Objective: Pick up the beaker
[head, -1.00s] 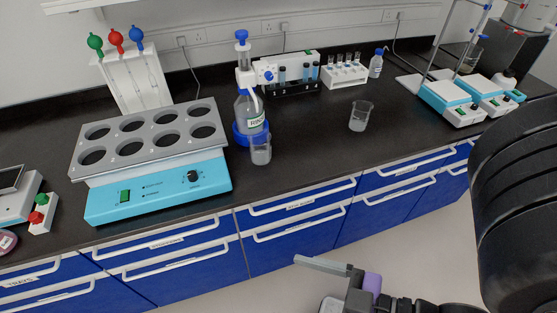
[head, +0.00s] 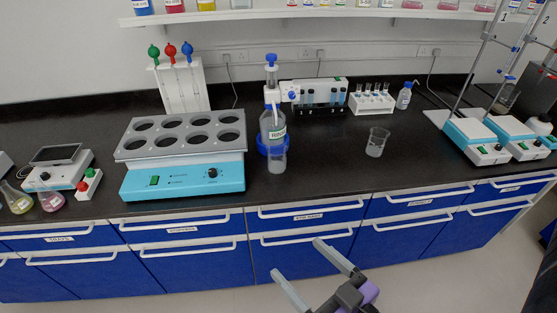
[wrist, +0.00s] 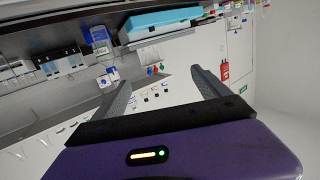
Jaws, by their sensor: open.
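A clear glass beaker (head: 377,142) stands upright on the black bench, right of the dispenser bottle, with greyish contents low inside. A second clear vessel (head: 277,160) stands below the spout of the blue-capped dispenser bottle (head: 272,125). Another glass vessel (head: 506,97) shows among the stands at far right. The task does not say which beaker is meant. My gripper (head: 297,257) is open and empty in front of the blue drawers, below and apart from the bench top. Its two spread fingers also show in the wrist view (wrist: 160,77), with nothing between them.
A blue heating block (head: 183,178) with round wells fills the bench left of the dispenser. A test-tube rack (head: 372,102) and small bottle (head: 404,96) stand behind the beaker. Hot plates (head: 470,133) with stands are at right. Bench around the beaker is clear.

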